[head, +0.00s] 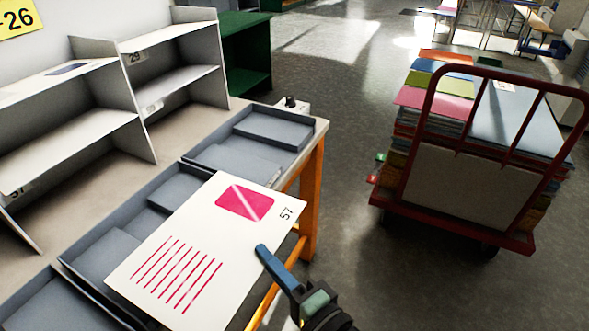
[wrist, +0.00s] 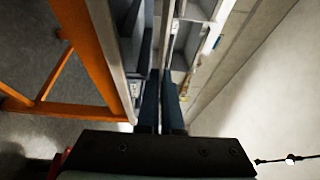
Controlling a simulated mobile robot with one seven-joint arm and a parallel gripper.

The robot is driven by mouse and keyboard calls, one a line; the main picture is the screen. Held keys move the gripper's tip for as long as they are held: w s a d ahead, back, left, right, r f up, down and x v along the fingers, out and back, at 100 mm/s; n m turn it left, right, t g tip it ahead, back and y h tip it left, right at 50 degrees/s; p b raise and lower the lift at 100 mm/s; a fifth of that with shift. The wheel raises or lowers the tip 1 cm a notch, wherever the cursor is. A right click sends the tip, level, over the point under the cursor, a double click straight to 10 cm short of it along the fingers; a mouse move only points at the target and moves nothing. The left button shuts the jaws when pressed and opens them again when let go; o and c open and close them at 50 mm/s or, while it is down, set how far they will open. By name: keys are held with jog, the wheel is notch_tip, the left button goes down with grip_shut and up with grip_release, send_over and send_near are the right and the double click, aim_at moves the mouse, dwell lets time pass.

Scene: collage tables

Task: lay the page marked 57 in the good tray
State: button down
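The page marked 57 (head: 170,228) is a white sheet with a pink block, pink lines and the number 57 near its right corner. My gripper (head: 262,250) is shut on the page's right edge, with one blue finger showing on top. The page is over the middle tray (head: 70,262) and the table's front edge, hiding part of both. In the wrist view the two dark fingers (wrist: 161,95) are close together, with a thin edge between them. Several grey trays stand in a row, including a far tray (head: 215,172) and a near tray (head: 22,300). I cannot tell which is the good tray.
Grey shelves (head: 150,48) with number labels stand at the table's back. The table (head: 318,127) has orange legs. A red cart (head: 440,225) stacked with coloured sheets stands to the right, with open floor between. A green cabinet (head: 245,60) is behind.

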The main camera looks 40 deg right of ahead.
aim_at(206, 232)
jog(key=w+a+p, duration=0.1)
jog(key=w, duration=0.3)
jog(key=w+a+p, duration=0.1)
jog(key=w+a, duration=0.1)
jog(key=w, duration=0.1)
jog(key=w+a+p, duration=0.1)
jog(key=w, duration=0.3)
jog(key=shift+w+a+r, duration=0.1)
jog(key=shift+w+a, duration=0.1)
jog(key=shift+w, duration=0.15)
jog(key=f+b, duration=0.4)
jog(key=shift+w+f, duration=0.1)
jog(key=shift+w, duration=0.2)
jog(key=shift+w+a+f+b, duration=0.1)
jog(key=shift+w+f+b, duration=0.05)
jog(key=shift+f+b, duration=0.55)
jog(key=c, duration=1.5)
grip_release()
jog(key=shift+r, duration=0.1)
jog(key=shift+c, duration=0.2)
jog(key=o, duration=0.5)
jog(key=shift+o, duration=0.2)
